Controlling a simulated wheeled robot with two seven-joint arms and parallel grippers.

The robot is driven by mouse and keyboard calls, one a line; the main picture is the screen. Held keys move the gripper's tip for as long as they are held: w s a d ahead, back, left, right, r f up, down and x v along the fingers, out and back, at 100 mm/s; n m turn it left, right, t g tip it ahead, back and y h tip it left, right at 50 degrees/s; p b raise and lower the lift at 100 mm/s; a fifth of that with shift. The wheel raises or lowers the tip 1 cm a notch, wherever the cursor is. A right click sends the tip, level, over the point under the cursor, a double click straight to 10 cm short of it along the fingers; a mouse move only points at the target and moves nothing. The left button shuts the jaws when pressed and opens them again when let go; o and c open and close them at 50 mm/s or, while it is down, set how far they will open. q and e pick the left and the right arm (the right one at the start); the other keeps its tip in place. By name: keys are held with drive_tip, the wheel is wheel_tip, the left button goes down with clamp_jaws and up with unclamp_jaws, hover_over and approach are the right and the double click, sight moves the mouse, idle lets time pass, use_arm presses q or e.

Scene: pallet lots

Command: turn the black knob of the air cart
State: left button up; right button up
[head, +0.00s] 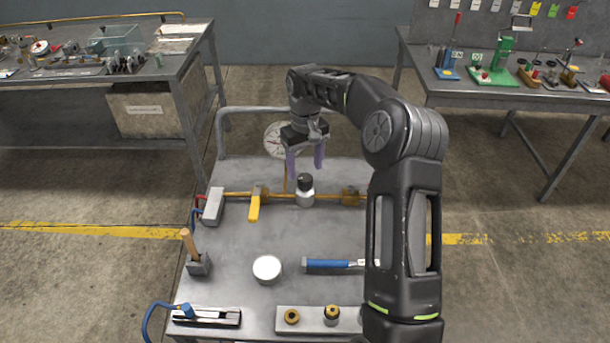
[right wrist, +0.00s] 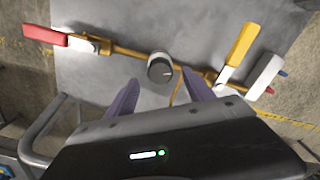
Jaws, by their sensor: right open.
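The black knob (head: 305,182) sits on top of a silver regulator body (head: 305,198) on the brass pipe of the grey air cart (head: 230,270). My right gripper (head: 305,167) is open and empty, its purple fingers pointing down above and behind the knob in the head view. In the right wrist view the knob (right wrist: 161,68) shows from above with a pale mark on its top. There the purple fingertips (right wrist: 163,92) stand apart on either side, just short of the knob and not visibly touching it. My left gripper is not in view.
A yellow lever valve (head: 254,205) is on the same pipe, left of the knob. A round gauge (head: 281,139) stands behind. A red lever (right wrist: 46,36) shows in the right wrist view. A blue-handled tool (head: 325,264) and white disc (head: 267,268) lie in front.

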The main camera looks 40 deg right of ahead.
sight(305, 177)
drive_tip(key=shift+f+p, duration=0.3)
drive_tip(key=shift+f, duration=1.9)
drive_tip(key=shift+c, duration=0.4)
clamp_jaws()
